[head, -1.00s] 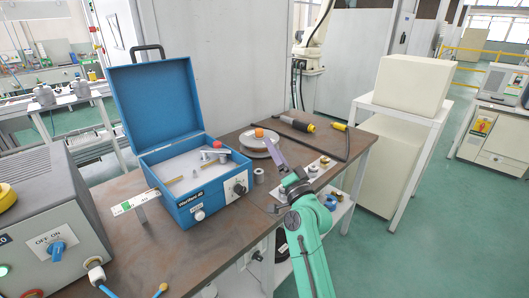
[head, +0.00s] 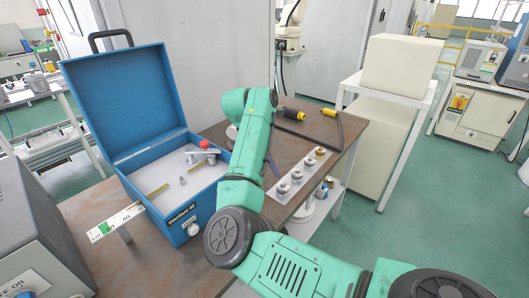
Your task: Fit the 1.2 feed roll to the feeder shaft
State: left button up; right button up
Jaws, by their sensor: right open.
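The blue feeder box (head: 196,207) stands open on the brown table, its lid raised at the left. Inside its pale interior are a grey clamp lever with a red knob (head: 204,144), brass-coloured rods and a small grey post (head: 183,181); I cannot tell which part is the shaft. Several feed rolls stand on a white strip (head: 289,199) right of my arm: silver ones (head: 297,174) and a gold-topped one (head: 320,151). Their size marks are too small to read. My right gripper (head: 271,168) is open, mostly hidden behind my green forearm, beside the strip. My left gripper is out of view.
A black-and-yellow tool (head: 290,114) and a cable lie at the table's back right. A scale-marked white-and-green plate (head: 115,222) stands at the box's front left. A grey control unit (head: 40,235) is at the left.

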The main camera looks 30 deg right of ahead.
aim_at(282, 185)
jog(key=p+x, duration=0.2)
jog(key=x, duration=0.8)
jog(key=shift+d+f, duration=0.2)
jog(key=shift+d, duration=0.05)
jog(key=shift+w+f, duration=0.1)
jog(key=shift+f, duration=0.15)
grip_shut()
jog(key=c, duration=0.8)
grip_release()
grip_shut()
grip_release()
grip_shut()
jog(key=shift+r, duration=0.2)
